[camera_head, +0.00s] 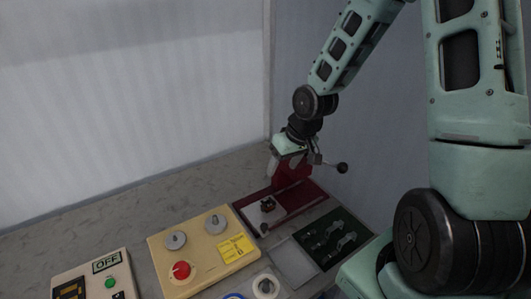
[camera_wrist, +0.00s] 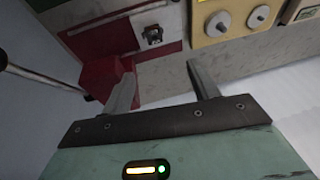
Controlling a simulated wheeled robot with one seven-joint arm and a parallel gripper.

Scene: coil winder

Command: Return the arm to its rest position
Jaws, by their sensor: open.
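My arm reaches down from the upper right in the head view, and its wrist is above the red machine (camera_head: 286,200) at the right back of the bench. My gripper (camera_wrist: 163,79) shows in the wrist view with its two fingers spread apart and nothing between them. The left finger is close to the red post (camera_wrist: 106,75) of the machine; I cannot tell whether they touch.
A lever with a black knob (camera_head: 342,168) sticks out beside my wrist. A beige panel (camera_head: 204,248) with two grey knobs and a red button is left of the machine. A dark green tool tray (camera_head: 331,238) is at right. An OFF box (camera_head: 97,280) stands front left. Walls close the back.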

